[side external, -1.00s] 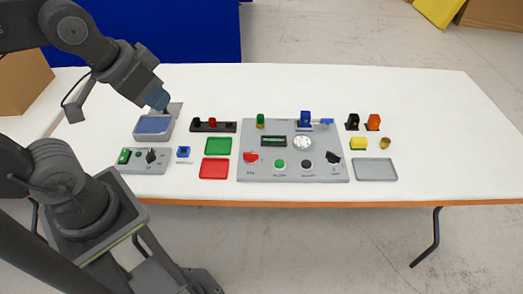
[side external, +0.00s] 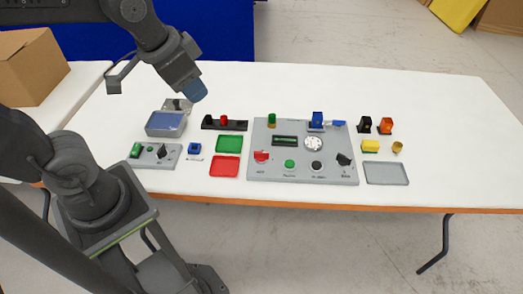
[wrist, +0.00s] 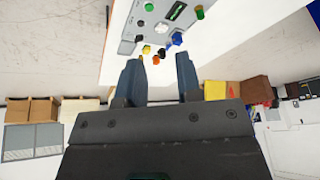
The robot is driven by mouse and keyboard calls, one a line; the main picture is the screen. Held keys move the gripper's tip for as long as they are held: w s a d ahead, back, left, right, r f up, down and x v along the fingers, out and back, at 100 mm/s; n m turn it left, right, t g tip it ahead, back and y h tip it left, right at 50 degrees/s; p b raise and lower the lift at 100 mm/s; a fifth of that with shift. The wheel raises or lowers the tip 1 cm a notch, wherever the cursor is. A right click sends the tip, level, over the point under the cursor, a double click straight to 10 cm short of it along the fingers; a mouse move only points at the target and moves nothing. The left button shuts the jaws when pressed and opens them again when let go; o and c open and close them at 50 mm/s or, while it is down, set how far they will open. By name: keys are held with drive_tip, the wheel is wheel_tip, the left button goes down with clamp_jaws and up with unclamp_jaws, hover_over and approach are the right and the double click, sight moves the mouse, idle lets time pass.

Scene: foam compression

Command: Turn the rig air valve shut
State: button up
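The grey rig panel (side external: 265,172) lies on the white table and also shows in the wrist view (wrist: 152,15). At its back right stands a blue block (side external: 317,118) with a blue lever (side external: 339,123) pointing right; this looks like the air valve, though labels are too small to read. It appears as a blue part in the wrist view (wrist: 177,38). A round white gauge (side external: 313,144) is in front of it. My gripper (side external: 197,95) hangs above the table, left of the panel and apart from it. In the wrist view its fingers (wrist: 158,78) are spread with nothing between them.
A blue-topped tray (side external: 166,124), a black rack (side external: 225,123), green (side external: 229,144) and red (side external: 224,166) trays lie left of the panel. Black (side external: 364,125), orange (side external: 386,126) and yellow (side external: 370,146) parts and a grey tray (side external: 386,173) are right. The table's far right is clear.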

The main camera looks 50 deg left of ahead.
drive_tip(key=shift+o, duration=0.2)
drive_tip(key=w+f+m+g, duration=0.2)
drive_tip(key=w+f, duration=0.3)
drive_tip(key=w, duration=0.5)
drive_tip(key=shift+w+a+f+m, duration=0.25)
drive_tip(key=shift+f+m, duration=0.1)
drive_tip(key=shift+m, duration=0.45)
drive_tip(key=m+g, duration=0.3)
drive_tip(key=m, duration=0.1)
hover_over(261, 155)
wheel_tip(261, 155, down, 11)
drive_tip(key=f, duration=1.4)
drive_tip(key=shift+w+a+f, duration=0.15)
drive_tip(key=shift+w+f, duration=0.05)
drive_tip(key=shift+c, duration=0.5)
clamp_jaws()
